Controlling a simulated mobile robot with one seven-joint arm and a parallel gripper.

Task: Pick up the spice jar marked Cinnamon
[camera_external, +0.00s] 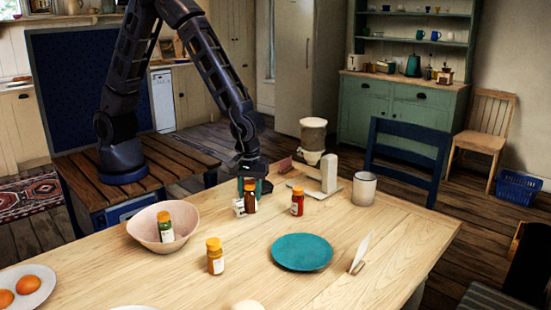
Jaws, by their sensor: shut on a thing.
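My gripper (254,186) points down at the far side of the wooden table, shut on a dark brown-red spice jar (250,203). The gripper covers the top of this jar. It is upright; I cannot tell whether it touches the table. A red jar with an orange cap (297,203) stands to its right. An amber jar with an orange cap (215,262) stands nearer the camera. The labels are too small to read, so I cannot tell which jar is marked Cinnamon.
A small white object (238,207) is just left of the held jar. A teal plate (302,252), a white mug (364,189), a pale upright block (329,174) and a jar-like grinder (313,138) are on the table (400,240).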

